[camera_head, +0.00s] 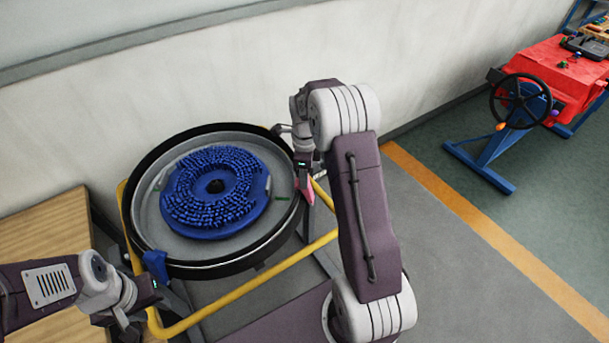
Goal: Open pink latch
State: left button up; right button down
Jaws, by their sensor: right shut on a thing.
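The pink latch (306,192) is on the right side of the round scrubber tank (283,219), at its rim. My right gripper (304,177) reaches down over it and is shut on it. The arm hides part of that side of the rim. A blue latch (155,265) sits on the tank's front left rim. My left gripper (156,289) is just below and beside the blue latch. Its fingers are too small and dark to tell whether they are open.
A blue bristled disc brush (215,190) lies inside the tank. A yellow tubular frame (250,284) surrounds the tank. A wooden surface (40,232) is at left, a wall (420,50) behind. A steering wheel stand (490,150) and red-covered table (560,75) stand at far right. Floor between is clear.

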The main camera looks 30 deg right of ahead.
jog(key=shift+w+r, duration=0.1)
jog(key=shift+r, duration=0.05)
dwell(0.8)
jog(key=shift+s+d+t+y, duration=0.4)
jog(key=shift+d+y, duration=0.1)
jog(key=shift+d, duration=0.1)
jog(key=s+d+f+t+y+b, duration=0.6)
jog(key=s+d+f+t+y, duration=0.1)
jog(key=d+y, duration=0.2)
jog(key=shift+d+y, duration=0.3)
jog(key=shift+y, duration=0.2)
jog(key=shift+s, duration=0.15)
jog(key=c, duration=1)
grip_release()
jog(key=shift+o, duration=0.2)
